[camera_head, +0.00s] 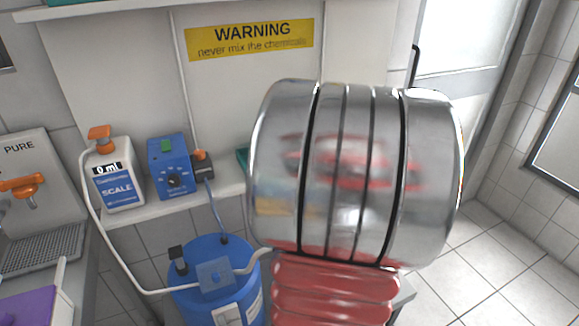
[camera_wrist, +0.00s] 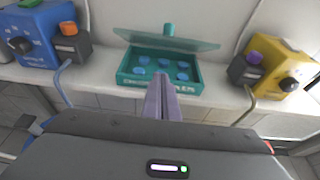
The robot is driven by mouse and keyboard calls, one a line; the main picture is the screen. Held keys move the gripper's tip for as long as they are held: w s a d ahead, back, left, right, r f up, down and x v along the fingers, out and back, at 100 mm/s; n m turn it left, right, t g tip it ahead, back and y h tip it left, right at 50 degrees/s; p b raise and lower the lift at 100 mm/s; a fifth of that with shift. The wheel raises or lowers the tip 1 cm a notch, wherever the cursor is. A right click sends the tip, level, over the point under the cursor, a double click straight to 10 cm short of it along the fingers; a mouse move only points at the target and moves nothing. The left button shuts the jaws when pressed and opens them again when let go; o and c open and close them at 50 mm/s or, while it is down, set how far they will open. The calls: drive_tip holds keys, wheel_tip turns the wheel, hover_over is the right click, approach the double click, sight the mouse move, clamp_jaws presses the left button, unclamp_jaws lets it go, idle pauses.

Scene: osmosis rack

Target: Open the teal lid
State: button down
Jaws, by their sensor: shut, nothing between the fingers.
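The teal lid (camera_wrist: 190,42) shows in the wrist view as a translucent panel with a round teal knob on it. It stands tilted up at the back of a teal box (camera_wrist: 160,84) on the shelf. The box's inside is in sight, with several blue round pieces. My gripper (camera_wrist: 161,80) is shut and empty, its fingertips pointing at the front of the box from the near side. I cannot tell whether they touch it. In the head view, my arm hides the gripper and nearly all of the box; only a teal corner (camera_head: 242,158) shows.
A blue device (camera_wrist: 35,38) stands left of the box and a yellow device (camera_wrist: 282,65) right of it, both with cables. A white scale bottle (camera_head: 118,180) stands farther left on the shelf (camera_head: 140,213). A blue drum (camera_head: 190,300) stands below.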

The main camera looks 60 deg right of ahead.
drive_tip(key=w+d+r, duration=0.1)
drive_tip(key=w+d, duration=0.2)
drive_tip(key=w, duration=0.3)
drive_tip(key=shift+w+d+r, duration=0.25)
drive_tip(key=shift+d, duration=0.15)
drive_tip(key=shift+r, duration=0.1)
drive_tip(key=w+d+r, duration=0.1)
drive_tip(key=r, duration=0.1)
drive_tip(key=w+d+r, duration=0.1)
drive_tip(key=w+r, duration=0.1)
drive_tip(key=r, duration=0.1)
drive_tip(key=w+d+r, duration=0.1)
drive_tip(key=w+r, duration=0.1)
drive_tip(key=shift+w+d+r, duration=0.1)
drive_tip(key=shift+w+r, duration=0.1)
drive_tip(key=shift+w, duration=0.05)
drive_tip(key=shift+w+d+r, duration=0.45)
drive_tip(key=shift+w+r, duration=0.05)
drive_tip(key=shift+w, duration=0.15)
idle(0.4)
